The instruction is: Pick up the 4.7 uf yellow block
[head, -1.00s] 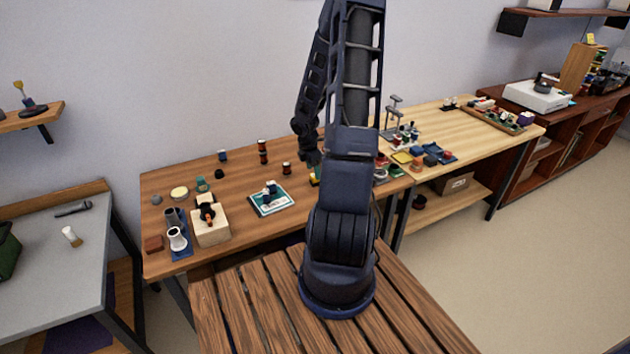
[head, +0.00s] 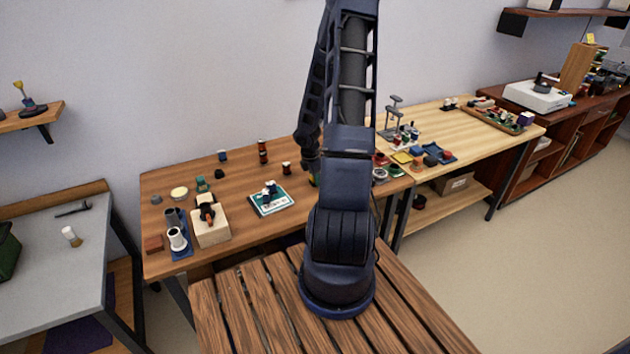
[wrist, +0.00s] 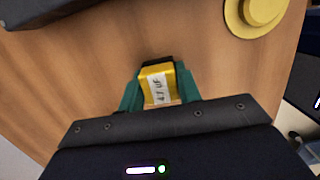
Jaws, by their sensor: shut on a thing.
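The yellow block (wrist: 158,87) with a white label that reads 4.7 uF shows in the wrist view. It sits between the two green fingers of my gripper (wrist: 158,92), which are shut on it. The wood tabletop (wrist: 60,80) lies beneath; I cannot tell whether the block touches it. In the head view my gripper (head: 313,172) is low over the right part of the brown table, partly hidden behind my own arm. The block is not clearly visible there.
A yellow round piece (wrist: 258,12) lies at upper right in the wrist view. In the head view a teal-edged board (head: 271,199) lies left of my gripper. A lighter table (head: 480,135) with trays and small parts stands to the right.

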